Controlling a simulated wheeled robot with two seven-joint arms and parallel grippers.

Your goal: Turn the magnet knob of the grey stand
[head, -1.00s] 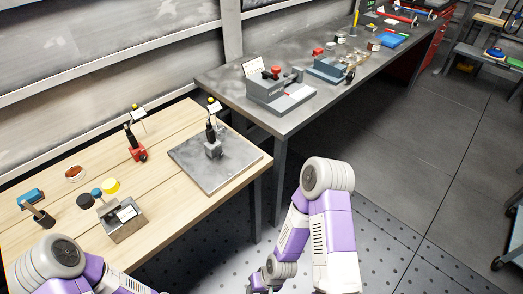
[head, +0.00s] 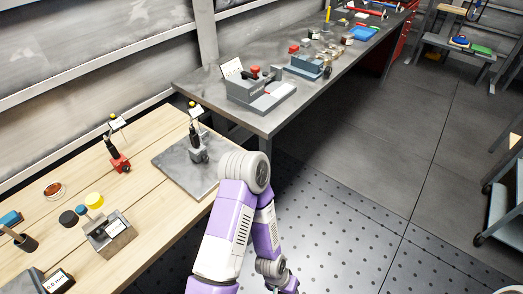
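The grey stand (head: 199,154) stands upright on a grey surface plate (head: 172,164) on the wooden bench. It has a small grey base, a dark post and a yellow-tipped top with a white label. Its magnet knob is too small to make out. A similar stand with a red base (head: 119,164) stands to its left on the bare wood. My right arm rises from the bottom edge, and its elbow covers the plate's right corner. Its forearm hangs down beside the bench, away from the stand, and its gripper does not show. My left gripper is out of view.
A grey metal block (head: 112,239), a yellow disc (head: 95,200) and a black disc (head: 68,218) lie at the bench's front left. A dark workbench (head: 266,123) carries a grey fixture (head: 262,92) behind.

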